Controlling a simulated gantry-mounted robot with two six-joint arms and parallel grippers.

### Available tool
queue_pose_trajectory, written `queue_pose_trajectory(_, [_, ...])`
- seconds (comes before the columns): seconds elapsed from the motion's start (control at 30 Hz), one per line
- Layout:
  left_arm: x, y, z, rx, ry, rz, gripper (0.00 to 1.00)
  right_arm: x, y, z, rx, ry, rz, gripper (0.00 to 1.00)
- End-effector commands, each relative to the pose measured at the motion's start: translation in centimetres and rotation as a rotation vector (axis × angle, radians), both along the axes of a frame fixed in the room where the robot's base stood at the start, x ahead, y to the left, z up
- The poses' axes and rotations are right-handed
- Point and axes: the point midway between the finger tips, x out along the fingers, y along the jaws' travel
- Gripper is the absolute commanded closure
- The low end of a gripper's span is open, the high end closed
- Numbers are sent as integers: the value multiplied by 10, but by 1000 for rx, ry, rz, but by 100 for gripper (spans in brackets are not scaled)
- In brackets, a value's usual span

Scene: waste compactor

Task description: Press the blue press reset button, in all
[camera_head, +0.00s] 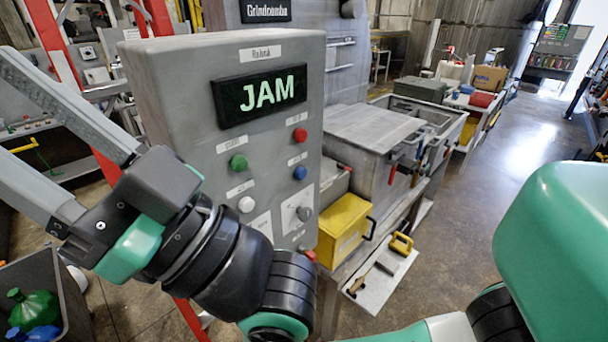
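The blue button (300,172) is on the right side of the sloping front of a grey control box (180,95), below a red button (300,134). A dark display (260,95) above them reads "JAM" in green letters. My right gripper (25,122) is at the left of the view, on an arm that comes in from the lower right. Its two grey fingers are spread apart and point to the upper left, away from the blue button. Nothing shows between them, but their tips reach the picture's left edge. My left gripper is not in view.
A green button (238,162), a white button (246,204) and a rotary knob (304,213) share the panel. My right wrist hides the panel's lower left. A yellow box (343,228) stands right of the panel. A bin (45,300) with bottles is at lower left.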

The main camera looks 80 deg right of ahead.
Motion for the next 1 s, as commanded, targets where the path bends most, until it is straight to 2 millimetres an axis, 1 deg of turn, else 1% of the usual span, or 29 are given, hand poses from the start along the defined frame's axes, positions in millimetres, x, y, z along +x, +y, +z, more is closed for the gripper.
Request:
queue_pose_trajectory(0.03, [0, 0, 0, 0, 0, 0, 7, 0, 0, 0, 0, 0, 0, 57])
queue_pose_trajectory(0.17, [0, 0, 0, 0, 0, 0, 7, 0, 0, 0, 0, 0, 0, 81])
queue_pose_trajectory(0.2, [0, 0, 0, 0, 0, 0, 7, 0, 0, 0, 0, 0, 0, 88])
queue_pose_trajectory(0.27, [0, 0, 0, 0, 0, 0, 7, 0, 0, 0, 0, 0, 0, 99])
queue_pose_trajectory(0.3, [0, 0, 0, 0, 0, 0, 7, 0, 0, 0, 0, 0, 0, 100])
queue_pose_trajectory(1.0, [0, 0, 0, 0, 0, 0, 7, 0, 0, 0, 0, 0, 0, 100])
